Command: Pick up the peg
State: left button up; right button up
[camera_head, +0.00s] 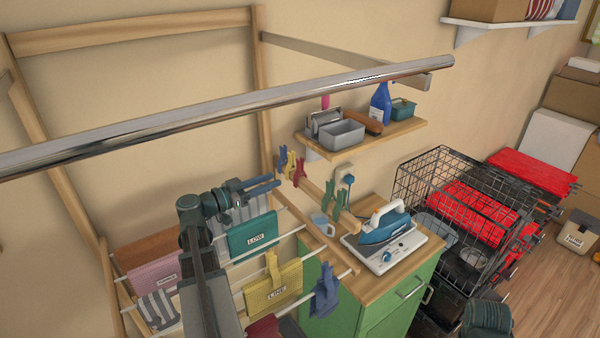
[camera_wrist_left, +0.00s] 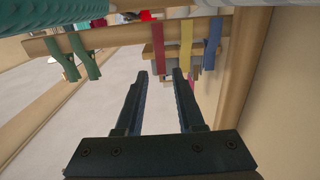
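Red (camera_head: 299,171), yellow (camera_head: 290,164) and blue (camera_head: 282,158) pegs sit close together on a wooden rail (camera_head: 315,192). Two green pegs (camera_head: 335,199) sit farther along this rail. In the left wrist view the red (camera_wrist_left: 163,52), yellow (camera_wrist_left: 186,43) and blue (camera_wrist_left: 212,43) pegs hang ahead of the fingers, with the green pegs (camera_wrist_left: 83,57) at upper left. My left gripper (camera_head: 277,182) is open and empty, with its fingers (camera_wrist_left: 160,74) parallel and short of the pegs. Which peg is meant cannot be told. My right gripper is not in view.
A metal bar (camera_head: 240,108) crosses above my left arm. An iron (camera_head: 383,231) stands on the green cabinet (camera_head: 345,317). A wall shelf (camera_head: 375,140) is behind.

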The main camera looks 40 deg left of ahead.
aim_at(295, 171)
pick_arm(q)
jog(key=shift+x, duration=5.55)
jog(key=shift+f, duration=0.1)
grip_shut()
